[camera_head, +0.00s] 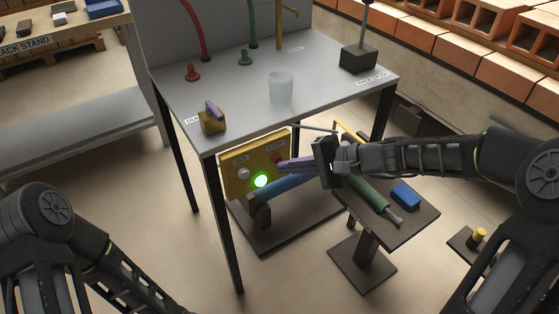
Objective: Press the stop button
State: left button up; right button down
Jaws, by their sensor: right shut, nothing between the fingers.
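A yellow control box (240,180) is mounted at the front of the grey table, below its top. It bears a pale button marked GO (244,174), a lit green lamp (261,181) and a red stop button (276,158) under the word STOP. My right gripper (283,165) comes in from the right, with its fingers shut and empty. Its fingertips are at the right part of the box, just below the stop button; I cannot tell whether they touch it. My left arm is at the lower left; its gripper is not in view.
The grey table (235,85) stands above the box and holds a clear cup (281,88), a brass block (212,122) and a dark block with a rod (358,58). A small stand (420,222) below my right arm holds a green-handled tool (370,193) and a blue block (405,196).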

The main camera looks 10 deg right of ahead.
jog(key=shift+w+a, duration=0.15)
jog(key=shift+w, duration=0.25)
dwell(0.5)
jog(key=shift+s, duration=0.4)
jog(key=s+d+b, duration=0.1)
jog(key=s+d, duration=0.1)
jog(key=s, duration=0.3)
jog(key=shift+s+d, duration=0.25)
jog(key=shift+s, duration=0.05)
dwell(0.6)
